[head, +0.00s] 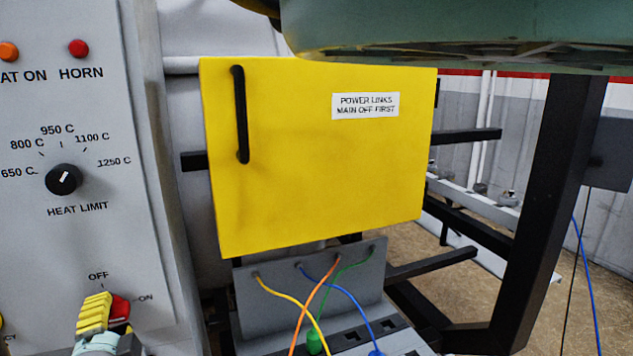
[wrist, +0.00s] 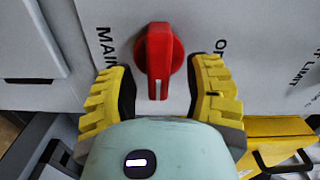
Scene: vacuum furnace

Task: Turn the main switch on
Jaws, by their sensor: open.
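The red main switch (wrist: 160,55) is on the grey panel, partly lettered "MAIN" beside it in the wrist view. Its handle runs up and down there, with a pale mark at its lower end; the cut-off "OFF" lettering is to the right. My gripper (wrist: 162,92) is open, its two yellow, black-lined fingers on either side of the handle with gaps visible. In the head view my gripper (head: 100,325) is at lower left and hides part of the red switch (head: 120,308); "OFF" is above it and "ON" to its right.
The black heat limit knob (head: 64,179) is above the switch. A yellow door (head: 320,190) with a black handle stands to the right, over a grey box (head: 260,310) with coloured cables. A black frame (head: 545,190) is further right.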

